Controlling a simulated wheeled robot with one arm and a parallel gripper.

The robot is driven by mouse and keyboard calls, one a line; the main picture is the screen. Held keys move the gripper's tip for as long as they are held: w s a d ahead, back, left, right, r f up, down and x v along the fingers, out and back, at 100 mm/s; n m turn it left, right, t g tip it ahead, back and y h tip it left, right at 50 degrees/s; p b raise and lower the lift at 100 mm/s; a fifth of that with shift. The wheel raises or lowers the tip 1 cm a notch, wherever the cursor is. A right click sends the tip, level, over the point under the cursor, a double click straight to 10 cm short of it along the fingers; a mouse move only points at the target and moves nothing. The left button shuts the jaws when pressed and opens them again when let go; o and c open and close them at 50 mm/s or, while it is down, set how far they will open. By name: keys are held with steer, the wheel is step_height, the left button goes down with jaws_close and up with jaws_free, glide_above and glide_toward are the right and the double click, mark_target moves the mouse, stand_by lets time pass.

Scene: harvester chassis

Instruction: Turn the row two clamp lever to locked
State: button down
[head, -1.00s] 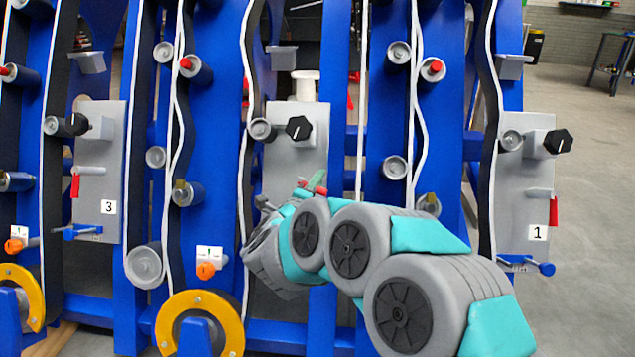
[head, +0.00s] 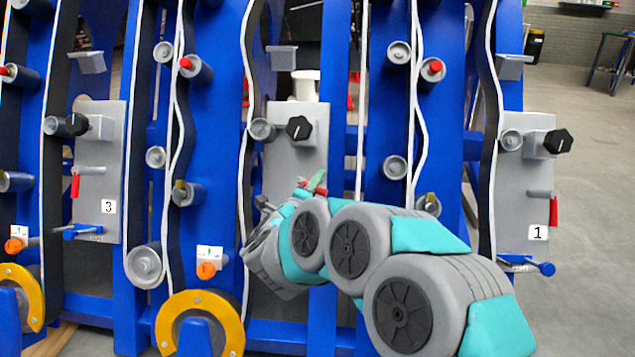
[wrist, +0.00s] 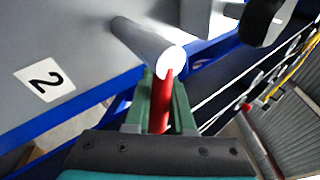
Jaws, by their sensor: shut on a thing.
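The row two clamp lever (wrist: 162,104) is a red bar at the white-faced end of a grey rod (wrist: 145,42). In the wrist view it points down the picture from the rod end toward my gripper's palm. My gripper (wrist: 162,95) has its green fingers shut around the lever, one on each side. In the head view my gripper (head: 316,182) is at the lower part of the grey row two plate (head: 283,165), largely behind my arm. Only a little red shows there. The number 2 label (wrist: 45,79) is on the plate in the wrist view.
A black knob (head: 298,128) sticks out above my gripper. Blue uprights with rollers and white belts stand on both sides. The row one plate (head: 523,205) and row three plate (head: 95,165) carry their own red levers. Open floor (head: 598,200) lies at the right.

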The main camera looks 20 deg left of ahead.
steer(key=shift+f, duration=0.15)
steer(key=shift+s+a+f+m+g+h+b, duration=0.5)
steer(key=shift+m+g+h, duration=0.55)
steer(key=shift+m, duration=1.65)
steer(key=shift+s+a+f+m+g+h+b, duration=0.55)
steer(key=shift+m+g, duration=0.8)
steer(key=shift+m, duration=1.35)
steer(key=shift+s+a+f+m+g+h+b, duration=0.15)
steer(key=shift+s+f+m+g+h+b, duration=0.25)
steer(key=shift+f+m+g+h+b, duration=1.5)
step_height(320, 180, up, 2)
steer(key=shift+r+m+t+y+p, duration=0.1)
steer(key=shift+m+t+y+p, duration=0.5)
steer(key=shift+m+y+p, duration=0.45)
steer(key=c, duration=0.8)
jaws_free()
steer(key=shift+o, duration=0.2)
steer(key=shift+s, duration=0.1)
